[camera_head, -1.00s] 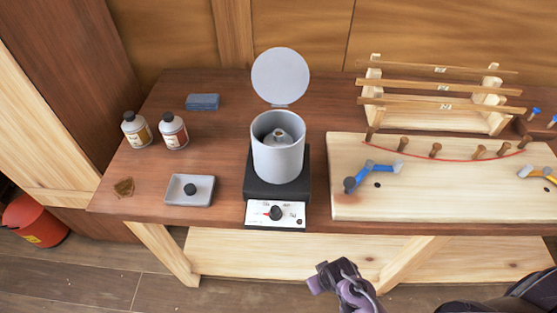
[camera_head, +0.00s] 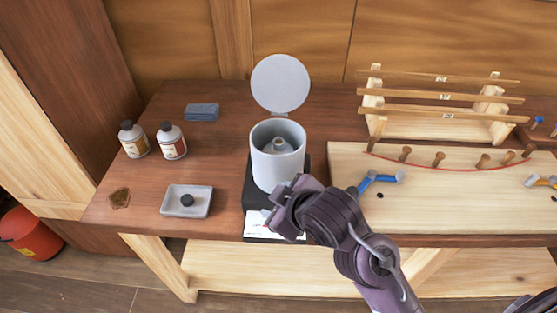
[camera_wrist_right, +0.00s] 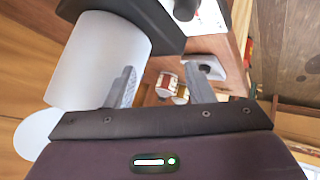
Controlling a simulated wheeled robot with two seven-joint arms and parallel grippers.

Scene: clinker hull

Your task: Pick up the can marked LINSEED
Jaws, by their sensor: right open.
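Two small white cans with dark caps stand upright at the left of the bench in the head view. One has a yellow-brown label (camera_head: 133,139), the other a red label (camera_head: 171,141). The lettering is too small to read, so I cannot tell which is LINSEED. My right gripper (camera_head: 279,207) is in front of the grey pot, over the heater's front panel, well right of the cans. In the right wrist view its open, empty jaws (camera_wrist_right: 162,87) frame the red-labelled can (camera_wrist_right: 167,84) in the distance. My left gripper is not in view.
A grey tray (camera_head: 172,209) with a dark knob lies nearer the front edge. A blue-grey block (camera_head: 201,112) lies behind the cans. A pale board (camera_head: 450,208) lies right.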

